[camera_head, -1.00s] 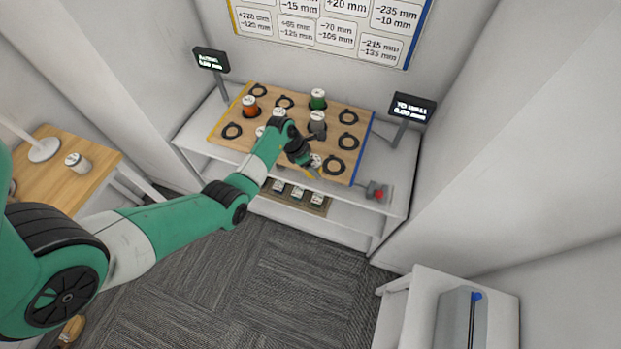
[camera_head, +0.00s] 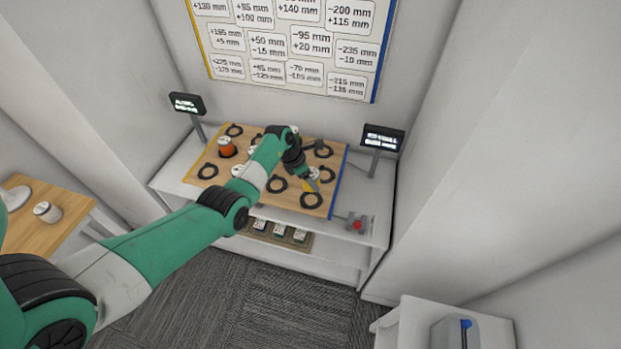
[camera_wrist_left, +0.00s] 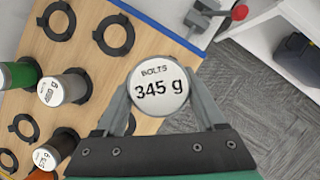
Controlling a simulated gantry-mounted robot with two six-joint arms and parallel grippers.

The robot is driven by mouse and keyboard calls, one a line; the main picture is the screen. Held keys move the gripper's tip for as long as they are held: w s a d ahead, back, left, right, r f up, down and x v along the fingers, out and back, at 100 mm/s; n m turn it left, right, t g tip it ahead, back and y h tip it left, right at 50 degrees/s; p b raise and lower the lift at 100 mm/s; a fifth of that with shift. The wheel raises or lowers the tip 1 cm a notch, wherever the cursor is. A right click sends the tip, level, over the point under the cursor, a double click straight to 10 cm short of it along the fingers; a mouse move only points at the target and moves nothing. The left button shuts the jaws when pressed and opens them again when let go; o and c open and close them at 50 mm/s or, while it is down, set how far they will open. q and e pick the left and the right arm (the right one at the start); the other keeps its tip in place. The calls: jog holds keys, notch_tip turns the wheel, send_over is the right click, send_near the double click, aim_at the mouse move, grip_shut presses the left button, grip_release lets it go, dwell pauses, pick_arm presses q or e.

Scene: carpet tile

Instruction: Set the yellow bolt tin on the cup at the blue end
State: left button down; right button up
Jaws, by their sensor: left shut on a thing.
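The yellow bolt tin (camera_head: 310,186) is in my left gripper (camera_head: 303,176), near the blue end of the wooden board (camera_head: 295,200). In the left wrist view its round white lid (camera_wrist_left: 160,88), marked BOLTS 345 g, faces the camera between the two fingers, which are shut on it. It appears held over the board, but its height is unclear. Black ring cups stand along the blue edge (camera_head: 340,182), including a front one (camera_head: 312,200) just below the tin in the picture. The tin and fingers hide part of the board. My right gripper is out of view.
An orange tin (camera_head: 227,148) stands toward the yellow end. A green tin (camera_wrist_left: 18,73) and a grey tin (camera_wrist_left: 62,88) are beside my gripper. A red-knobbed device (camera_head: 357,224) sits right of the board. Two small displays (camera_head: 383,137) flank it.

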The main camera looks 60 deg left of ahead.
pick_arm(q)
notch_tip(320, 180, down, 7)
jog(key=b, duration=0.4)
jog(key=shift+b, duration=0.3)
jog(key=shift+f+b, duration=0.55)
jog(key=shift+f, duration=0.15)
jog(key=shift+f, duration=0.2)
